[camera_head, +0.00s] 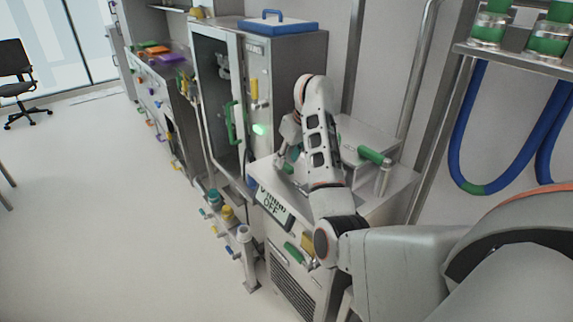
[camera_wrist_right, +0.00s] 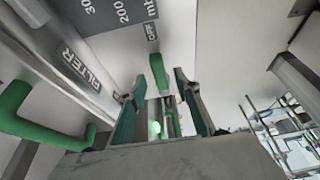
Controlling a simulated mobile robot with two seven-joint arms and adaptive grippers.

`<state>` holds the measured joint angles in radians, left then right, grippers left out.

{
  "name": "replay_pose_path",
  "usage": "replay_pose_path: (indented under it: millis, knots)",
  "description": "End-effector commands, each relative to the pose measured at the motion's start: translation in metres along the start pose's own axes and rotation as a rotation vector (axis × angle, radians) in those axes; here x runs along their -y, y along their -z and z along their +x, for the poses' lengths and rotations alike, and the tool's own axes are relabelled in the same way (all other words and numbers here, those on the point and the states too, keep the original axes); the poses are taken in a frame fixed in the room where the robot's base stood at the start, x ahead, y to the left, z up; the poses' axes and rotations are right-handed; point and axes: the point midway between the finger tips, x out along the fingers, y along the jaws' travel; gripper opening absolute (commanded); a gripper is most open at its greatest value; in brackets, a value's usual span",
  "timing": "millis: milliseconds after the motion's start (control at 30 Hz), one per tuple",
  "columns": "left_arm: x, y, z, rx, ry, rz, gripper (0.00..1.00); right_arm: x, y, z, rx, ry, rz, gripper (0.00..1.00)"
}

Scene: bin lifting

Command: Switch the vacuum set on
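The vacuum set (camera_head: 294,233) is a pale cabinet in the head view, with a slanted display (camera_head: 275,207) that reads "OFF". My right gripper (camera_head: 284,160) is over its top, partly hidden by my own wrist. In the right wrist view the gripper (camera_wrist_right: 157,88) is open, with its two teal-padded fingers apart. A green lever or knob (camera_wrist_right: 157,70) shows between and beyond the fingertips; I cannot tell whether they touch it. A dark label panel (camera_wrist_right: 110,12) with upside-down or tilted lettering is beside it. My left gripper is not in view.
A tall cabinet (camera_head: 257,95) with a glass door stands behind the set. Blue hoses (camera_head: 463,135) hang at right. The left floor is open.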

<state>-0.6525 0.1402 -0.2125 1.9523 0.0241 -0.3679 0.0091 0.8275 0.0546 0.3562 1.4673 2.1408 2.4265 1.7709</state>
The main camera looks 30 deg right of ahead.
Motion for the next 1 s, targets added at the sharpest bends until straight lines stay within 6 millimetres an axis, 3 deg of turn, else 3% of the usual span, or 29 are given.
replay_pose_path:
  millis: [200,533,667,1000]
  knots:
    - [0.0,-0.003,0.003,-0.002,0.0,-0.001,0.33,0.0,0.0,0.021,0.001,-0.001,-0.001,0.32]
    - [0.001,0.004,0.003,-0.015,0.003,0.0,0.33,0.0,0.0,0.024,-0.001,0.0,0.0,0.32]
    - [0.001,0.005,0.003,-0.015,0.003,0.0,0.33,0.0,0.0,0.023,-0.001,0.0,0.0,0.0]
    - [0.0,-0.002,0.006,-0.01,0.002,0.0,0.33,-0.003,0.004,0.025,-0.003,0.0,0.0,0.0]
